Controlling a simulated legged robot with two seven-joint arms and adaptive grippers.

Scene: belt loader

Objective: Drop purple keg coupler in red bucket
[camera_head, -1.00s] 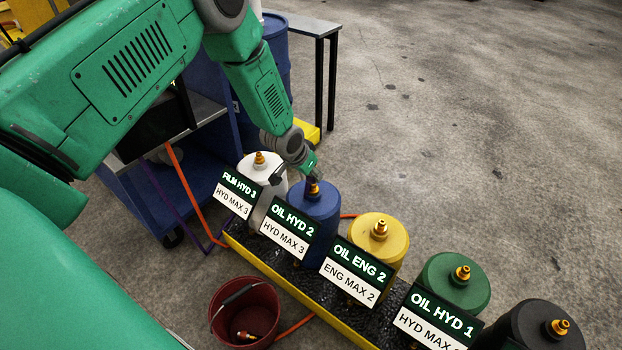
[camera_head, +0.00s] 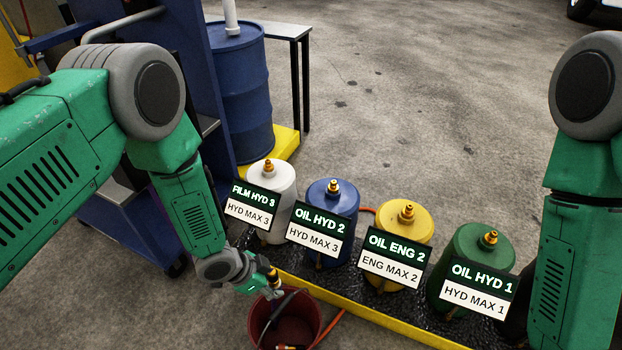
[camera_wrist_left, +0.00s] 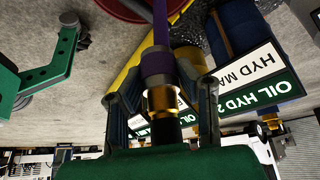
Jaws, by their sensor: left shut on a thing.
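My left gripper (camera_head: 268,285) is shut on the purple keg coupler, which has a brass end (camera_head: 273,276), and holds it over the back left rim of the red bucket (camera_head: 312,318). In the left wrist view the purple coupler (camera_wrist_left: 157,62) sits between the two fingers of the left gripper (camera_wrist_left: 162,98), with a purple hose running up from it. Part of the red bucket shows there at the top edge (camera_wrist_left: 128,8). An orange-ended coupler lies in the bucket. My right arm is at the right edge of the head view; its gripper is out of frame.
White, blue (camera_head: 330,215), yellow (camera_head: 402,235) and green (camera_head: 480,250) kegs with signs stand in a yellow-edged tray (camera_head: 400,328) beside the bucket. A blue cart and blue drum (camera_head: 242,95) stand behind.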

